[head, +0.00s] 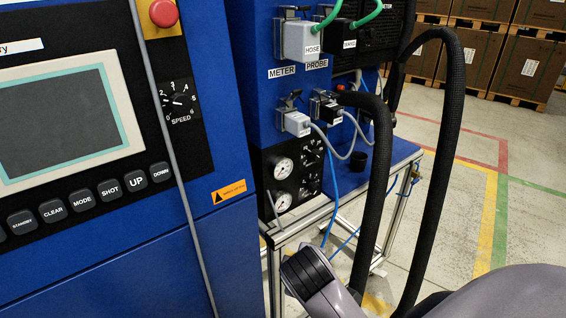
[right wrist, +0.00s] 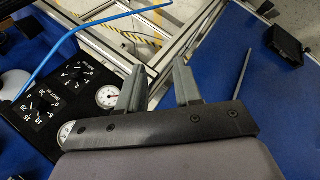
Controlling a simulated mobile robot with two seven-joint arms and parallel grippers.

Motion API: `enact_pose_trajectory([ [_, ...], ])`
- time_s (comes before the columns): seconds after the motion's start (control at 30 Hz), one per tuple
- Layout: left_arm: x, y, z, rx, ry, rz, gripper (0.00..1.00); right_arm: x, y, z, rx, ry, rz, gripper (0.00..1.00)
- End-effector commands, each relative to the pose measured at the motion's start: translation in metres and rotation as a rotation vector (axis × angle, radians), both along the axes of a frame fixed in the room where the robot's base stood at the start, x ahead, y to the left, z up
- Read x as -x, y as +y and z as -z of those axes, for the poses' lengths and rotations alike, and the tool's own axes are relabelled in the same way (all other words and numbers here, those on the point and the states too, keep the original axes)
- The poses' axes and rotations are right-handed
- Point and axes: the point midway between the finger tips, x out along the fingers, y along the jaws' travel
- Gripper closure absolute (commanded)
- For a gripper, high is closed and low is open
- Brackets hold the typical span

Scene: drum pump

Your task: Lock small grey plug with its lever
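The small grey plug (head: 297,123) sits in a socket on the blue cabinet front, below the METER label, with a grey cable leaving it to the right. A dark lever (head: 292,97) stands up at the socket above the plug; I cannot tell its exact lock position. My right gripper's fingers (right wrist: 160,68) are apart with nothing between them in the right wrist view. The plug cannot be made out in that view. In the head view, part of my right arm is low, below the plug and gauges, with no fingers clearly visible. My left gripper is out of view.
A small black plug (head: 330,113) sits right beside the grey one. A larger grey HOSE plug (head: 300,41) and the SERVO plug (head: 347,35) are above. Gauges (head: 284,168) and knobs lie below. Thick black hoses (head: 375,190) arch close on the right. A control panel fills the left.

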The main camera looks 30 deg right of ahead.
Motion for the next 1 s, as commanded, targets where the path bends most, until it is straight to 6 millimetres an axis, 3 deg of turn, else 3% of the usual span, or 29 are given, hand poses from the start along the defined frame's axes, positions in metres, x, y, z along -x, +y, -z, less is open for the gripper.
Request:
enact_pose_trajectory([
  [0.03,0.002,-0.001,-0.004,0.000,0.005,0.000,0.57,-0.017,-0.003,-0.022,0.061,0.011,-0.019,0.66],
  [0.2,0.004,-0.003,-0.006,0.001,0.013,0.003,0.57,-0.062,-0.013,-0.077,0.280,0.080,-0.086,0.66],
  [0.37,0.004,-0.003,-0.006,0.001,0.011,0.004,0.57,-0.099,-0.016,-0.139,0.484,0.156,-0.142,0.66],
  [0.5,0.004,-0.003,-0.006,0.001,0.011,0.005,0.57,-0.124,-0.015,-0.201,0.656,0.236,-0.174,0.66],
  [0.7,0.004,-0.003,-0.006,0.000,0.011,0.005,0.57,-0.139,-0.009,-0.286,0.853,0.360,-0.188,0.66],
  [0.8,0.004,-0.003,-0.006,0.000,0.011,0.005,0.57,-0.140,-0.006,-0.317,0.916,0.410,-0.186,0.66],
  [1.0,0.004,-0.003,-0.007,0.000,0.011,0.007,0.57,-0.140,-0.003,-0.346,0.973,0.463,-0.181,0.66],
])
